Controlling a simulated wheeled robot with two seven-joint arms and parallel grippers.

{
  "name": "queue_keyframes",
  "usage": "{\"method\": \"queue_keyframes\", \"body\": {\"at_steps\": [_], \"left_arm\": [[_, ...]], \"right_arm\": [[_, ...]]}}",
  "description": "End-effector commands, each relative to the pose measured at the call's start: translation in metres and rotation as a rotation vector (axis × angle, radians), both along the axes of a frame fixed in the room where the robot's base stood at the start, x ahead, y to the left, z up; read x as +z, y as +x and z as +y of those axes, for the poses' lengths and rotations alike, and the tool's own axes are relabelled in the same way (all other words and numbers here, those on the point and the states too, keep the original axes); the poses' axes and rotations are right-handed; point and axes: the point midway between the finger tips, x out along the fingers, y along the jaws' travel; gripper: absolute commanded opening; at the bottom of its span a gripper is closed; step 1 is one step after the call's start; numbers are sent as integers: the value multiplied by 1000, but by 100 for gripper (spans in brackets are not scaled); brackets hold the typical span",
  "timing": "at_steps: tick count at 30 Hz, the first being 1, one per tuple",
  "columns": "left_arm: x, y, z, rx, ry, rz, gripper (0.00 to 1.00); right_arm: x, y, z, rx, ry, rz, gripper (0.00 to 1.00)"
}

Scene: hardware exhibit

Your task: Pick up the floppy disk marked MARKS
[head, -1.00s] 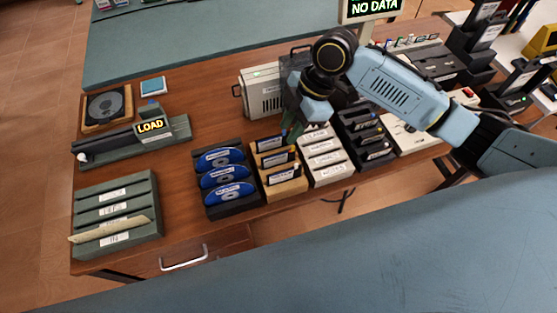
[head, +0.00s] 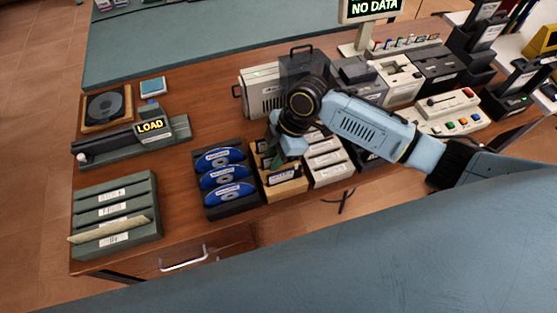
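The tan wooden rack (head: 290,190) holds dark, labelled disk-like items in stepped slots. The front dark item (head: 284,174) shows a pale label; I cannot read whether any label says MARKS. My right gripper (head: 274,163) points down over this rack, at its middle and front slots, and hides much of the items behind. Its fingertips are dark and small, so I cannot tell whether they are apart or touching an item. My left gripper is out of view.
A black rack of blue-labelled discs (head: 232,209) stands just left, and a white rack of cartridges (head: 330,177) just right. A green-grey rack (head: 157,226) and the LOAD device (head: 176,135) stand farther left. A beige machine (head: 258,93) is behind.

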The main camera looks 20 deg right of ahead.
Motion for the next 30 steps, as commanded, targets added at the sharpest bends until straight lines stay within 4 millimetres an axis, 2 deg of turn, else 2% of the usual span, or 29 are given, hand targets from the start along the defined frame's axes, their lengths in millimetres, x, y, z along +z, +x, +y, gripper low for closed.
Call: {"method": "queue_keyframes", "body": {"at_steps": [1, 8, 20, 23, 30], "left_arm": [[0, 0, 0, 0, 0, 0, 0], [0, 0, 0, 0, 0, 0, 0], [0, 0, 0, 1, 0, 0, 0], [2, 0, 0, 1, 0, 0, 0], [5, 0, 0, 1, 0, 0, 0]], "right_arm": [[0, 0, 0, 0, 0, 0, 29], [0, 0, 0, 0, 0, 0, 0], [4, 1, 0, 0, 1, -1, 0], [15, 1, 0, 1, 1, -3, 0], [64, 2, 0, 1, 2, -6, 0]]}}
